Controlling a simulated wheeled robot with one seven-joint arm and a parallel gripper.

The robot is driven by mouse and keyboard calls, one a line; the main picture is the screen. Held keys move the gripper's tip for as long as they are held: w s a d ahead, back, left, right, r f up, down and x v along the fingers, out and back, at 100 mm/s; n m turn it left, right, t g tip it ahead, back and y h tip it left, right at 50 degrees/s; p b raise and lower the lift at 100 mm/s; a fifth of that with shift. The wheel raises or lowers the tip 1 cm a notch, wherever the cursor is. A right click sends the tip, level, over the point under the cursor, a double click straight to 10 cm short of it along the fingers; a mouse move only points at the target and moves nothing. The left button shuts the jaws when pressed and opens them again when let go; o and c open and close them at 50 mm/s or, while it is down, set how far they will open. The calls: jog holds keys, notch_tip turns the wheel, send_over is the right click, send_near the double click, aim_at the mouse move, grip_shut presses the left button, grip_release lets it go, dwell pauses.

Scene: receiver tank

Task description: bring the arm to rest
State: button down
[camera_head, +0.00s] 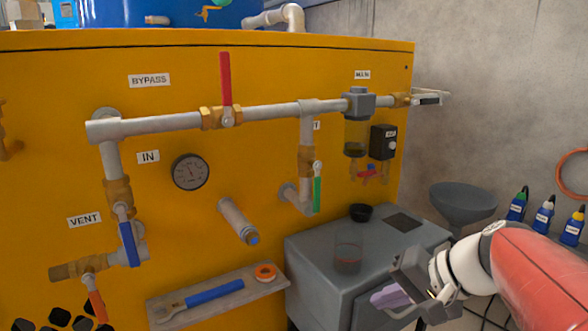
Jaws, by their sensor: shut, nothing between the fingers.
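My gripper (392,301) is at the lower right of the head view, at the end of my red and white arm. It is shut with nothing held. It hangs in front of the grey cabinet (300,262), apart from the yellow panel. The fingers point left, and part of the gripper body hides the cabinet's right front. No other object is named by the task.
A yellow panel (270,170) carries pipes, a red-handled valve (225,80), a gauge (190,172) and a tool shelf (222,292). A funnel (462,200) and bottles (544,215) are at right.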

jog(key=s+f+n+h, duration=0.6)
jog(key=s+h, duration=0.1)
jog(key=s, duration=0.5)
notch_tip(320, 180, up, 13)
jog(key=p, duration=1.2)
jog(key=shift+w+f+m, duration=0.2)
jog(key=shift+w+m, duration=0.1)
